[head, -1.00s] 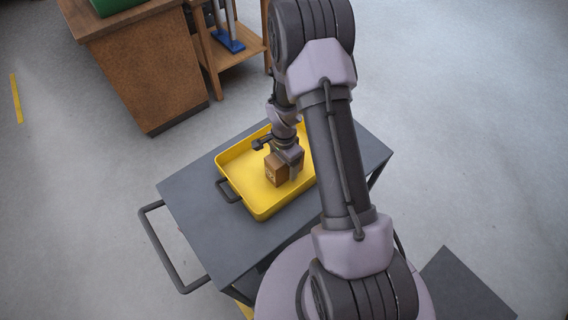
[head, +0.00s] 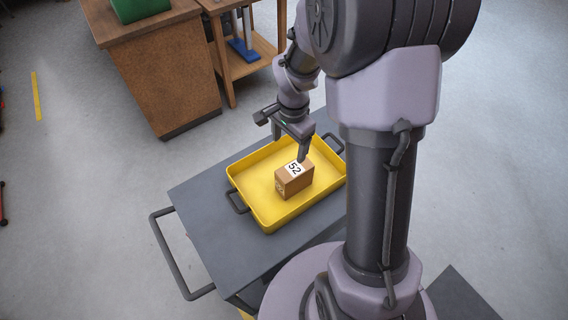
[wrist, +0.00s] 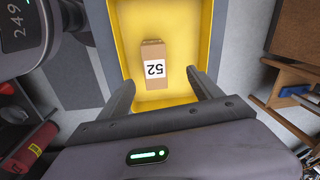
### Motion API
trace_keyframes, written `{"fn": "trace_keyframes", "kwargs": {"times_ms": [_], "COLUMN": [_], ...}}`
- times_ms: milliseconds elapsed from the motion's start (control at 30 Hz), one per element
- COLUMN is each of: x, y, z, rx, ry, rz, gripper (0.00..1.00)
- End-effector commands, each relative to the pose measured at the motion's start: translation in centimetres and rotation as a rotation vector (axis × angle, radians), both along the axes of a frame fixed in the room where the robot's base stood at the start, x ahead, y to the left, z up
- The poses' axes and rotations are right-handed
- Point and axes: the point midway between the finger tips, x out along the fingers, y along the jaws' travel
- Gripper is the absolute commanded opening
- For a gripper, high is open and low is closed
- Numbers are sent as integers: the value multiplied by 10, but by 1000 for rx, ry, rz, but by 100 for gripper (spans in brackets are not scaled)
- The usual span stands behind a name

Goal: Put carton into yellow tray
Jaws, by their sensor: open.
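The carton (head: 294,181) is a small brown box with a white label reading 52 on its top. It sits upright inside the yellow tray (head: 259,214), on the tray floor and clear of the walls. It also shows in the wrist view (wrist: 153,52), beyond my fingertips. The tray rests on a grey cart top. My gripper (head: 290,146) is open and empty, above the carton and a little towards the far side of the tray. Its two fingers also show in the wrist view (wrist: 165,88), apart from the carton.
The grey cart (head: 200,195) has a dark push handle (head: 172,262) at its left. A wooden cabinet (head: 165,75) and a wooden shelf with a blue item (head: 244,49) stand behind it. Open floor lies to the left.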

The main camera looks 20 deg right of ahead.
Motion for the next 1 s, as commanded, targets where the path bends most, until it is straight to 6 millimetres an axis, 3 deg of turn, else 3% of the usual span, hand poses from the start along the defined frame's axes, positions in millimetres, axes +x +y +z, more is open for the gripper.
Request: {"fn": "trace_keyframes", "kwargs": {"times_ms": [33,100,200,300,400,500,867,1000], "x": [-8,-32,-76,-121,-154,-172,-177,-177], "y": [14,37,67,91,107,115,117,117], "z": [41,93,149,181,194,198,196,165], "rx": [-7,-13,-28,-50,-70,-84,-89,-90], "ry": [-59,-135,-248,-349,-424,-467,-480,-481], "rz": [78,216,414,590,721,796,820,819], "gripper": [74,74,74,74,74,74,74,74]}}
